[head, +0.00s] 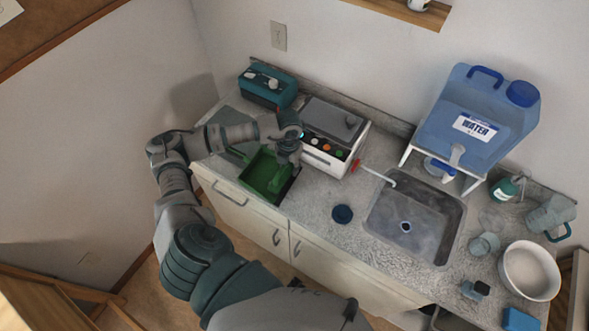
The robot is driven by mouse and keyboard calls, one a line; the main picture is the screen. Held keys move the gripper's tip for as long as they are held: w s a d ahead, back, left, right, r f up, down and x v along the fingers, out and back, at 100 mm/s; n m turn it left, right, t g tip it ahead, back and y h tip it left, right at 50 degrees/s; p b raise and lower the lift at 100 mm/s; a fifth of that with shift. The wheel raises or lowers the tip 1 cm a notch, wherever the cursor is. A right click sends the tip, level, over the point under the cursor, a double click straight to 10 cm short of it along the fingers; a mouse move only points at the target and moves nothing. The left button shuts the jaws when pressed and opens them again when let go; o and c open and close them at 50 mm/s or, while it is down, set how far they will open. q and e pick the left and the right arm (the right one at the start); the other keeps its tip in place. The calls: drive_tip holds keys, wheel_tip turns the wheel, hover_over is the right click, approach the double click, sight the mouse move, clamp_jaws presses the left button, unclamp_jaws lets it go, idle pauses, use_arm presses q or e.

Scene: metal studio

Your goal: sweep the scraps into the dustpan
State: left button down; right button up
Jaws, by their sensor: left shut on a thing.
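A green dustpan (262,174) lies on the counter at its left front edge. My left arm comes in from the left and bends over the counter. My left gripper (289,158) points down at the right side of the dustpan. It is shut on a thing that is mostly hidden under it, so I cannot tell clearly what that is. A dark patch shows just below the gripper, beside the green. I cannot make out any scraps at this size. My right gripper is out of view.
Further right are a dark blue round thing (342,214), a sink (412,212), a blue water container (482,115) and a white bowl (530,272).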

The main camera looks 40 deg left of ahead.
use_arm(q)
drive_tip(key=shift+s+a+f, duration=0.1)
drive_tip(key=shift+s+a, duration=0.05)
drive_tip(key=shift+a, duration=0.55)
drive_tip(key=shift+r, duration=0.3)
drive_tip(key=shift+r+p, duration=1.45)
drive_tip(key=shift+r, duration=1.1)
